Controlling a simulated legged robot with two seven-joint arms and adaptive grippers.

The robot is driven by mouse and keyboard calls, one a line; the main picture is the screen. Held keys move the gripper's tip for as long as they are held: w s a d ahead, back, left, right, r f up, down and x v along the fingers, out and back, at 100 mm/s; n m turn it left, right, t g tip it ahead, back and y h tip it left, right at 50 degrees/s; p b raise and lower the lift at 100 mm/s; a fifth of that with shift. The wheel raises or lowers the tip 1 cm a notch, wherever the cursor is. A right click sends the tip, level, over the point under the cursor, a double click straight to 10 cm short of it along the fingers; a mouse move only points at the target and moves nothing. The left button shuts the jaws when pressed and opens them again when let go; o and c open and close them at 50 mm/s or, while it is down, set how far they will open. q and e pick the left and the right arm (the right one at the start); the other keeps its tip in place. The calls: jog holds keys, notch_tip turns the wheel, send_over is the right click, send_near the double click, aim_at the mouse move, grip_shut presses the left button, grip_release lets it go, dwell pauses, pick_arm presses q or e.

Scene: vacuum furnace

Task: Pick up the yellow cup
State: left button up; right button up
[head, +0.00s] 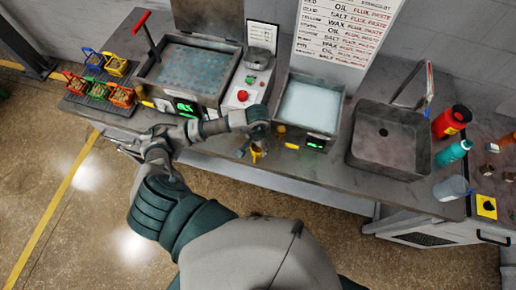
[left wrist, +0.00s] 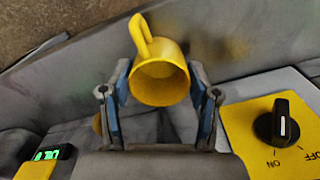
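The yellow cup (left wrist: 160,80) is between the two fingers of my left gripper (left wrist: 160,92) in the left wrist view. Its open mouth faces the camera and its handle points up and left. The blue finger pads are apart, one close on each side of the cup; I see no clear contact. In the head view the cup (head: 257,155) shows small and partly hidden under my left gripper (head: 252,146), near the counter's front edge. My right gripper is not in view.
A heated bath (head: 190,70) stands left of the gripper and a smaller tank (head: 311,103) right of it. A black knob (left wrist: 279,124) on a yellow panel is close by. A sink (head: 390,142), bottles and small coloured baskets (head: 92,62) are farther off.

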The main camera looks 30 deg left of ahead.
aim_at(257, 148)
pick_arm(q)
jog(key=c, duration=0.5)
jog(key=shift+r+b, duration=0.3)
jog(key=shift+r, duration=0.6)
jog(key=shift+s+d+r+b, duration=0.1)
jog(key=shift+s+r+b, duration=0.25)
jog(key=shift+r, duration=0.5)
jog(key=s+d+p, duration=0.1)
jog(key=s+p, duration=0.1)
jog(key=s, duration=0.3)
jog(key=s+d+r+p, duration=0.1)
jog(key=s+p, duration=0.1)
jog(key=s, duration=0.3)
jog(key=s+d+p, duration=0.1)
jog(key=s+p, duration=0.1)
jog(key=s, duration=0.2)
jog(key=shift+s+d+r, duration=0.3)
jog(key=shift+s+d, duration=0.1)
